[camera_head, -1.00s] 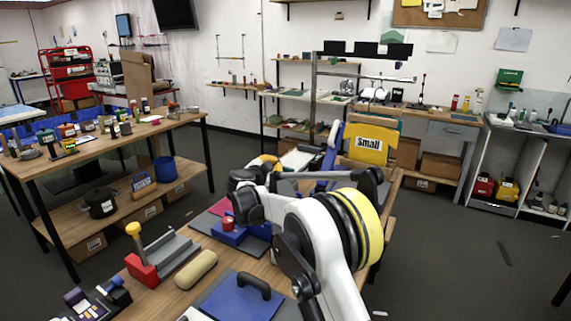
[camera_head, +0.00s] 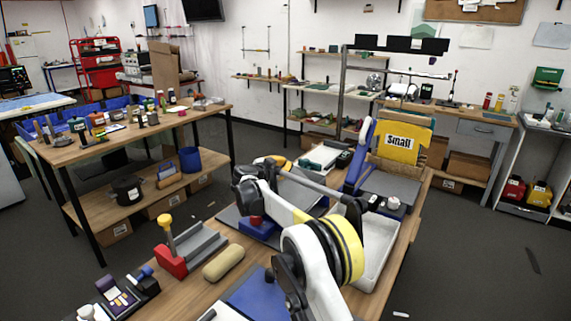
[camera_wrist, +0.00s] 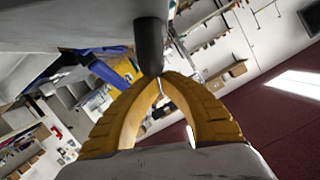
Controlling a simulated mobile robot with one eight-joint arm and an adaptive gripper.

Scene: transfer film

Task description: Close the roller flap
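The roller flap shows in the head view as a grey bar (camera_head: 312,188) with darker ends, slanting above the bench behind my arm. Which parts belong to its hinge is hard to tell. In the wrist view a dark rounded bar (camera_wrist: 150,45) and a broad grey surface (camera_wrist: 65,25) are close at the top. My gripper (camera_wrist: 163,78) has two yellow ribbed fingers arching together, their tips meeting at the lower end of the dark bar. Background shows between the fingers, with nothing held there. Whether they touch the bar is unclear. In the head view my arm partly hides this area.
Blue uprights (camera_head: 359,152) and a yellow bin labelled Small (camera_head: 398,143) stand behind. A white tray (camera_head: 372,268) lies right of my arm. A red and grey fixture (camera_head: 190,250) and a tan roll (camera_head: 223,262) lie left. Open floor lies right of the bench.

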